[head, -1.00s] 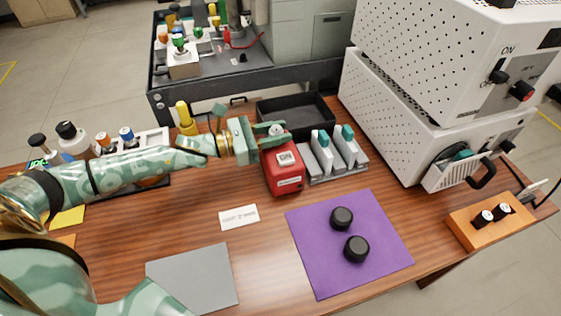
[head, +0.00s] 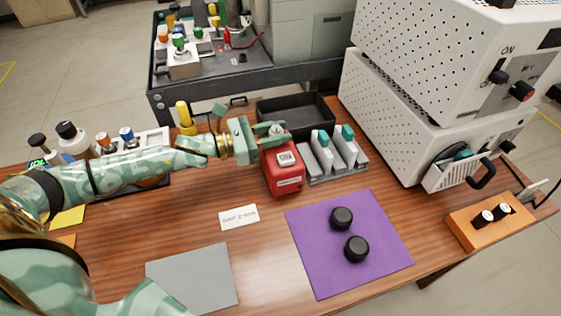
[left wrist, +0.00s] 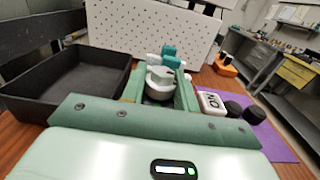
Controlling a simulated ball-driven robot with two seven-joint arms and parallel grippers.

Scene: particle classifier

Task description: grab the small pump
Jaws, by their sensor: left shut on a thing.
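In the left wrist view the fingers (left wrist: 160,92) are on both sides of the pale grey top piece (left wrist: 160,80). My right gripper is not in view.
A black tray (head: 297,134) stands behind the pump. A grey rack (head: 336,172) with white and teal pieces is close on its right. A purple mat (head: 385,225) with two black knobs lies in front. White perforated machines (head: 378,130) stand at the right.

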